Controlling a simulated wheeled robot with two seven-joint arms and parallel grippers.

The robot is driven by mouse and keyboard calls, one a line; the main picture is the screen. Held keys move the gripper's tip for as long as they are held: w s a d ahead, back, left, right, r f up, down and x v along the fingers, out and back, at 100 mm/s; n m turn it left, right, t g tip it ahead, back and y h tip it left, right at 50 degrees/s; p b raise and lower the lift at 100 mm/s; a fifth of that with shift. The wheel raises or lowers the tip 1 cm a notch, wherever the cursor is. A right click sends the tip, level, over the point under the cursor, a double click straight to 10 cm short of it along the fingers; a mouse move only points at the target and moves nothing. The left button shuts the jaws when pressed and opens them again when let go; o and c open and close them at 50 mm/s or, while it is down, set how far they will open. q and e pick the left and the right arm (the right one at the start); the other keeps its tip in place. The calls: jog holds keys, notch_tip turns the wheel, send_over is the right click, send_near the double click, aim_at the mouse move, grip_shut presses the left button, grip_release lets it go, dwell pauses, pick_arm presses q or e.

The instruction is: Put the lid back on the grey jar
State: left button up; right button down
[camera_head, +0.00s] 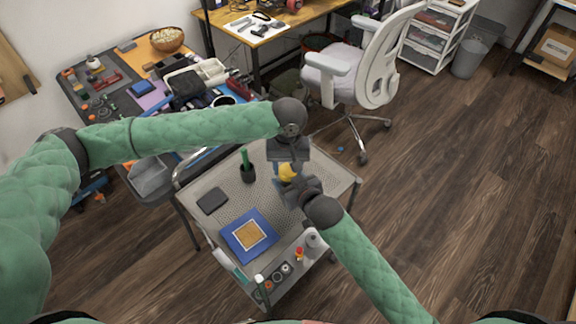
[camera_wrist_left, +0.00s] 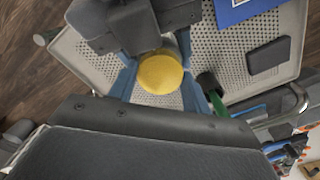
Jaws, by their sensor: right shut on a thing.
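A yellow round piece (camera_head: 287,173), which looks like the lid, is up over the cart between my two grippers. In the left wrist view it shows as a thick yellow disc (camera_wrist_left: 160,74). My right gripper (camera_head: 296,184) is shut on it from the near side; its dark fingers (camera_wrist_left: 150,42) partly cover the disc's edge. My left gripper (camera_head: 289,160) is at its far side, with its blue fingers spread on either side of the disc, open. A light grey cylinder (camera_head: 312,239) stands at the cart's front edge; I cannot tell whether it is the grey jar.
The perforated cart top (camera_head: 327,183) holds a blue mat (camera_head: 233,248) with an orange board, a dark flat box (camera_head: 212,201) and a black cup (camera_head: 248,175) with a green tool. Small items line its front edge. A cluttered workbench (camera_head: 125,66) and a white chair (camera_head: 342,75) stand behind.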

pick_arm(q)
jog(key=c, duration=0.5)
jog(key=shift+m, duration=0.9)
jog(key=o, duration=1.1)
jog(key=shift+r, duration=0.1)
jog(key=shift+r, duration=2.2)
jog(key=shift+c, duration=0.3)
